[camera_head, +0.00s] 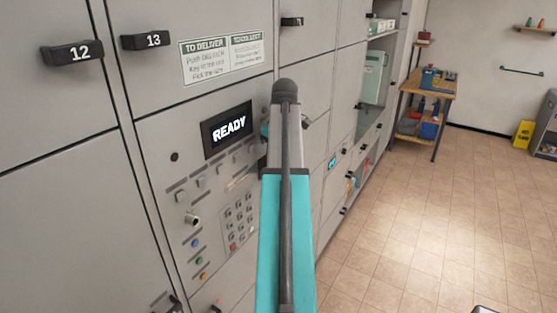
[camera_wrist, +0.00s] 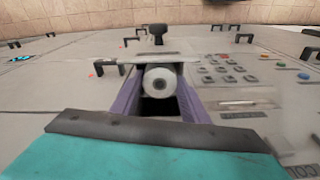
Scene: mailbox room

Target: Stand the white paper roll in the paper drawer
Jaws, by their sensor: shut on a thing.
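In the head view my teal arm hides the fingers, the roll and the drawer.
The grey locker wall has a READY screen (camera_head: 229,130) and a keypad (camera_head: 239,223), which also shows in the wrist view (camera_wrist: 226,68). Black handles stick out from the lockers. A wooden table (camera_head: 432,84) stands at the back.

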